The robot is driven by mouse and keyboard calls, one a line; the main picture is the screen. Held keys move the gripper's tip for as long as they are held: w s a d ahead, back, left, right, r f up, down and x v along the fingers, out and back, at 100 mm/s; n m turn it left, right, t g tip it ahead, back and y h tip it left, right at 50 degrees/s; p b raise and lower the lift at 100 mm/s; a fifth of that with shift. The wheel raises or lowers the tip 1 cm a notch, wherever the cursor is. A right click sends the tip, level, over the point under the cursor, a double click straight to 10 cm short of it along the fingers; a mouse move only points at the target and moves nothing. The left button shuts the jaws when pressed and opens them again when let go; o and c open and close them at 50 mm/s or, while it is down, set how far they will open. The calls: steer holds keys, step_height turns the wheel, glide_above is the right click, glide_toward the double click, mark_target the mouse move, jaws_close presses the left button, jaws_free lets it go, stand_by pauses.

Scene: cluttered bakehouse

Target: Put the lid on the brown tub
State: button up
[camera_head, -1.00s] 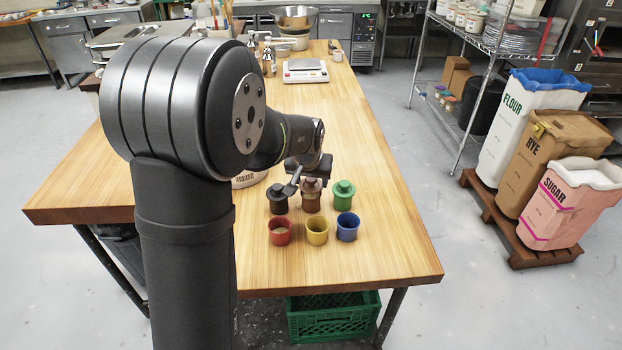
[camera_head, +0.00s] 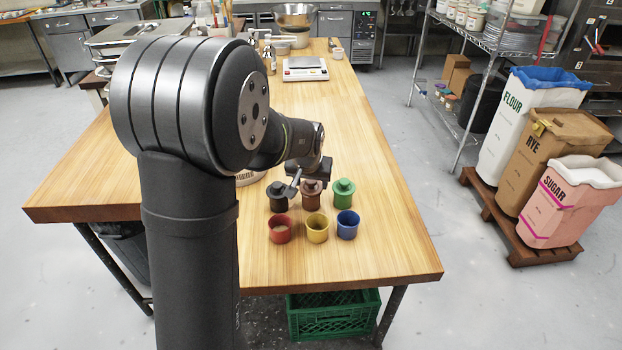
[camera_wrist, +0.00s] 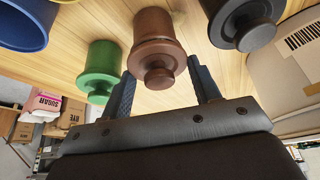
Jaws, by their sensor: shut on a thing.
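The brown tub (camera_head: 311,202) stands upright in the middle of the back row of tubs. It also shows in the wrist view (camera_wrist: 153,20). The brown lid (camera_wrist: 158,53) with its round knob lies over the tub's mouth, in line with it; I see no clear gap between them. In the head view my gripper (camera_head: 311,182) is directly above the tub and hides part of the lid.
A lidded black tub (camera_head: 278,199) and a lidded green tub (camera_head: 343,197) stand close on either side. Open red (camera_head: 280,232), yellow (camera_head: 317,232) and blue (camera_head: 348,228) tubs stand in front. The table's right side (camera_head: 395,245) is clear.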

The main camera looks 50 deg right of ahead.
steer(key=shift+f, duration=0.4)
steer(key=o, duration=1.3)
steer(key=shift+r, duration=4)
steer(key=shift+f, duration=0.1)
steer(key=shift+f, duration=3.1)
